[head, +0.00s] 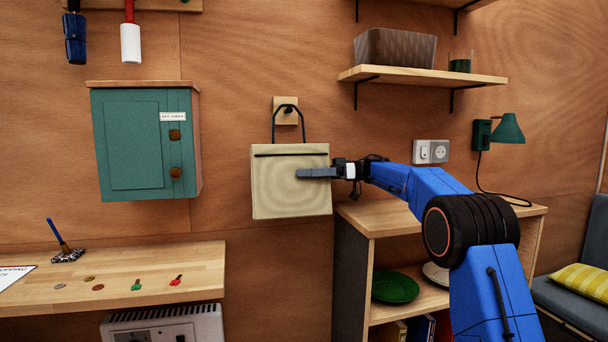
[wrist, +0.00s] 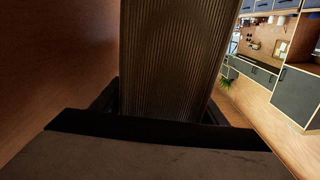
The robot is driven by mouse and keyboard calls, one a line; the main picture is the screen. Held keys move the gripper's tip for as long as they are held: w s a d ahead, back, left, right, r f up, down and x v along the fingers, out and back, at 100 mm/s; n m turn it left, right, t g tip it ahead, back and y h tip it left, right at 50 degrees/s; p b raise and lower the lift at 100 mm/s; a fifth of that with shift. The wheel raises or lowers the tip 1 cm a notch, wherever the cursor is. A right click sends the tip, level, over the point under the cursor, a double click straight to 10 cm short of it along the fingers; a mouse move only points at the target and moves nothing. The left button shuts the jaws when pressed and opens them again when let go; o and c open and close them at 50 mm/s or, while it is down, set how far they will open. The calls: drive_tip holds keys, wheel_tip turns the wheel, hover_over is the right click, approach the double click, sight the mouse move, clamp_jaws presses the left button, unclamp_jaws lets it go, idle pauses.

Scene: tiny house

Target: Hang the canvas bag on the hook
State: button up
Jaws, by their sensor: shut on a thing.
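The cream canvas bag (head: 290,200) is upright against the wooden wall in the head view, with its dark handle loop rising from its top. The top of the loop is at the black hook (head: 288,108) on a small wooden block, and appears to pass over it. My gripper (head: 316,173) reaches in from the right and is shut on the bag near its right side. One grey finger lies across the bag's front; the other finger is hidden. In the wrist view a ribbed surface fills the middle, and I cannot tell the bag there.
A green key cabinet (head: 135,145) is on the wall left of the bag. A wooden shelf (head: 430,76) with a basket is above right. A low shelf unit (head: 370,221) stands below my arm. A wooden desk (head: 110,285) with small items is lower left.

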idle(0.4)
drive_tip(key=o, duration=1.6)
drive_tip(key=shift+o, duration=0.2)
